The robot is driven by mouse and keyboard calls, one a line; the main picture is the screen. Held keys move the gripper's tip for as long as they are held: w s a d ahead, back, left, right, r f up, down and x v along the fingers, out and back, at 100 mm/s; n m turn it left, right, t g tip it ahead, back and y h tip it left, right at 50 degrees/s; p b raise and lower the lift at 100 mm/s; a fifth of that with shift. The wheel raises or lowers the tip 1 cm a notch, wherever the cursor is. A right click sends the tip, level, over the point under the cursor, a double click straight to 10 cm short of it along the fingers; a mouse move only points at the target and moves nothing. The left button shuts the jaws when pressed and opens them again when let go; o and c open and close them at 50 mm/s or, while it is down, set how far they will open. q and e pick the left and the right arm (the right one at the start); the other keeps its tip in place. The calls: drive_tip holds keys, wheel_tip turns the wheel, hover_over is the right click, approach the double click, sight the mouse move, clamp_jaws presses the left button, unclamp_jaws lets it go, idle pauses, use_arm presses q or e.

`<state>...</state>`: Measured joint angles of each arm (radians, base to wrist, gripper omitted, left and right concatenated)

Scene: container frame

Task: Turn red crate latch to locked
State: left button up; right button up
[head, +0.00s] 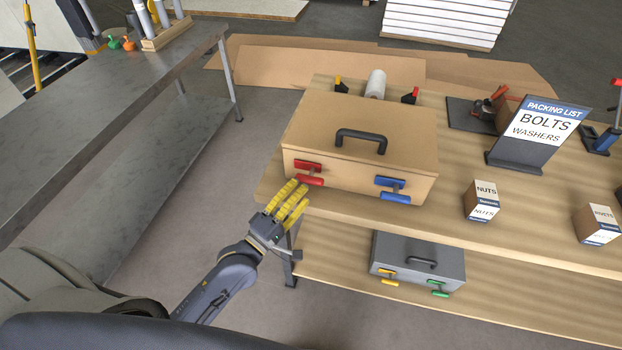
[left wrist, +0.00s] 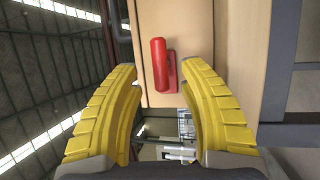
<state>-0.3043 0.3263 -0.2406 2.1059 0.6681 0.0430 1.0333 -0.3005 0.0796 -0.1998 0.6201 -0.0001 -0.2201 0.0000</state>
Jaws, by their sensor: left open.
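The wooden crate (head: 362,138) stands on the near left of the tabletop, with a black handle on its lid. On its front face are a red latch (head: 309,175) at the left and a blue latch (head: 392,190) at the right. My left gripper (head: 297,194) has yellow fingers and is just in front of and below the red latch. In the left wrist view the open fingers (left wrist: 165,105) point at the crate, with the red latch (left wrist: 160,65) between and beyond their tips, seemingly apart from them. My right gripper is in neither view.
A grey case (head: 417,262) with yellow and green latches sits on the lower shelf. Small boxes labelled nuts (head: 482,201) and rivets (head: 597,224) and a packing list sign (head: 540,130) stand to the right. A grey metal table (head: 120,90) is at the left.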

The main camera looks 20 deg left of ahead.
sight(311, 180)
use_arm(q)
drive_tip(key=shift+x, duration=2.55)
drive_tip(key=shift+c, duration=0.3)
clamp_jaws()
